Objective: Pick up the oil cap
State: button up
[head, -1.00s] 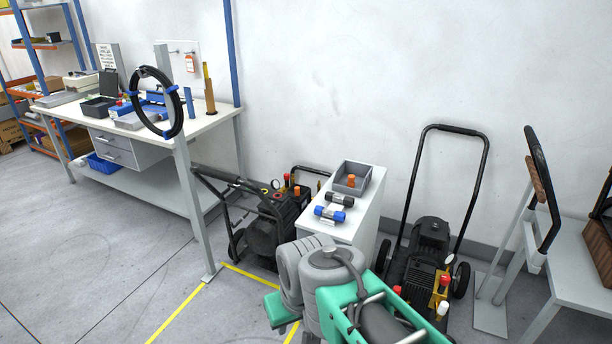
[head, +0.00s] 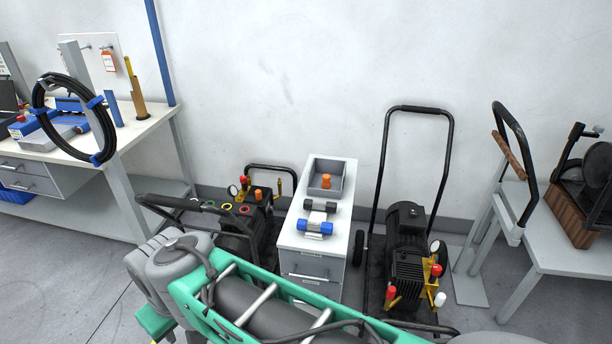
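A small orange cap-like piece (head: 326,181), possibly the oil cap, sits in an open grey tray (head: 345,178) on the white cabinet (head: 338,239). Red caps also show on the two machines: one on the left machine (head: 243,180) and one on the right machine (head: 391,293). I cannot tell for sure which piece is the oil cap. My grey and green arm crosses the lower part of the head view, in front of the cabinet. The fingers of my gripper are not in view.
A blue-ended cylinder (head: 315,227) and a dark one (head: 320,205) lie in front of the tray. The right machine's tall handle (head: 450,150) rises beside the cabinet. A workbench (head: 150,122) with a hose coil (head: 72,118) is left. A grey table (head: 540,235) is right.

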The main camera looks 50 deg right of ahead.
aim_at(326, 182)
jog(key=z, duration=0.25)
jog(key=i, duration=0.8)
jog(key=z, duration=1.25)
jog(key=i, duration=0.65)
jog(key=z, duration=0.65)
